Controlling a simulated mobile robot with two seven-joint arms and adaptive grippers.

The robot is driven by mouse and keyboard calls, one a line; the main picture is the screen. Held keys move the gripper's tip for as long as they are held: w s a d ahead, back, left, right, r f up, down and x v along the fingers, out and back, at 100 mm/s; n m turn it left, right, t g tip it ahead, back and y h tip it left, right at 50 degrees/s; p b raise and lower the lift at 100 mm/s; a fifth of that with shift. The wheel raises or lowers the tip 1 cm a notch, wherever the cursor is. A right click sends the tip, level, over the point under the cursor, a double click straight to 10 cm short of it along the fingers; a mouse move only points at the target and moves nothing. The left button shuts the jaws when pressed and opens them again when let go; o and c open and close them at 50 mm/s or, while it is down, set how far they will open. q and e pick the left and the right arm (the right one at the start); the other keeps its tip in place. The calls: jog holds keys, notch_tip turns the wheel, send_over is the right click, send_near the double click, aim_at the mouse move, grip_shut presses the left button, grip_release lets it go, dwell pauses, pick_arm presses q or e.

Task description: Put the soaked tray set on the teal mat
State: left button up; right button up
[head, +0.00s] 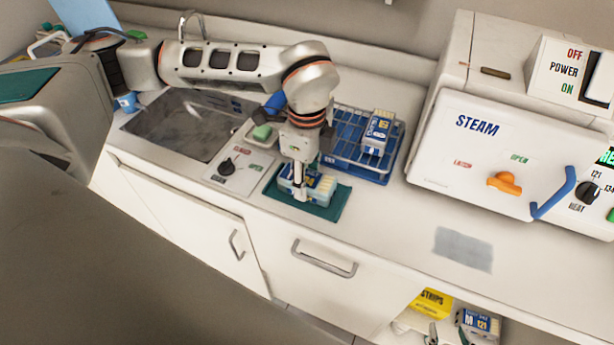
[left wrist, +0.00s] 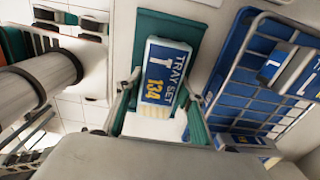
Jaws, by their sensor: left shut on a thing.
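The tray set (head: 318,188), a clear box with a blue label, is over the teal mat (head: 326,212) on the counter. In the left wrist view its label on the tray set (left wrist: 163,70) reads "TRAY SET T 134", and the teal mat (left wrist: 180,28) shows around it. My left gripper (head: 300,190) points down and is shut on the set, one finger on each side in the left wrist view (left wrist: 160,112). The set looks level and at or very near the mat; I cannot tell whether it touches. My right gripper is not in view.
A wire rack in a blue tray (head: 345,168) holds another labelled pack (head: 377,132) just behind the mat. A sink (head: 190,122) and a dial panel (head: 235,168) are to the left. The white steam unit (head: 480,150) stands right. Counter between mat and grey patch (head: 463,249) is clear.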

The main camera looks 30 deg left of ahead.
aim_at(308, 178)
pick_arm(q)
jog(key=shift+f, duration=0.1)
jog(key=o, duration=1.3)
notch_tip(308, 178, up, 12)
jog(key=b, duration=0.1)
jog(key=shift+r, duration=0.2)
